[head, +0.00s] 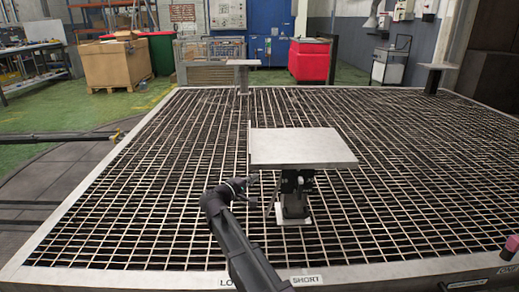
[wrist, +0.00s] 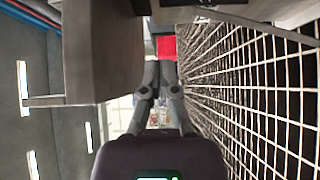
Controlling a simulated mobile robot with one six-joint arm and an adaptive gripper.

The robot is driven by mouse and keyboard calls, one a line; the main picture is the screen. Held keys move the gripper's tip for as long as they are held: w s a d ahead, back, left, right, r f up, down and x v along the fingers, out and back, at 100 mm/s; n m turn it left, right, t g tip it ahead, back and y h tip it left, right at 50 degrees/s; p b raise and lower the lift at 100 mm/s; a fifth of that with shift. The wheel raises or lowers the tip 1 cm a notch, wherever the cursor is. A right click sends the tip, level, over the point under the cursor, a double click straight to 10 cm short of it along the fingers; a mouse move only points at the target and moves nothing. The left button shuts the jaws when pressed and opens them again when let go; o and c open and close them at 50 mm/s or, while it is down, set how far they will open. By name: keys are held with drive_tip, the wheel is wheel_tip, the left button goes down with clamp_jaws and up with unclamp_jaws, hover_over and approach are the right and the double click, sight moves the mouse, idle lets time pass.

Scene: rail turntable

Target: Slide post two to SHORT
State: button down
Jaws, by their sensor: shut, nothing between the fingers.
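The nearest post (head: 293,200) stands on the grating, with a flat grey plate (head: 303,148) on top. Two similar posts stand farther off, one at the back centre (head: 243,65) and one at the back right (head: 437,66). I see no number on any of them. On the front rim are a SHORT label (head: 307,280) and a label starting with LO (head: 229,283), partly hidden by my arm. My gripper (head: 252,179) is shut and empty, left of the nearest post. In the wrist view its fingertips (wrist: 161,68) are together, beside a large grey plate (wrist: 103,50).
The grating table (head: 130,190) has a pale raised rim and is mostly clear. A pink-topped knob (head: 512,243) sits at the right front corner. A dark rail (head: 60,138) lies at the left. Boxes and a red bin (head: 309,62) stand behind the table.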

drive_tip(key=s+d+f+m+g+y+p, duration=0.25)
drive_tip(key=s+d+f+g, duration=0.2)
drive_tip(key=d, duration=0.45)
drive_tip(key=s+d+f+m+g+y+p, duration=0.1)
drive_tip(key=s+d+f+m+g, duration=0.25)
drive_tip(key=s+d, duration=0.4)
drive_tip(key=s+d+f+m+g+y+p, duration=0.2)
drive_tip(key=s+d+g+y, duration=0.15)
drive_tip(key=s, duration=0.35)
drive_tip(key=s+d+f+m+g+y+p, duration=0.1)
drive_tip(key=s+d+f+m+g+y, duration=0.1)
drive_tip(key=s+y, duration=0.4)
wheel_tip(320, 180, up, 39)
drive_tip(key=s+h+p, duration=0.1)
drive_tip(key=p, duration=3.7)
drive_tip(key=shift+f, duration=0.2)
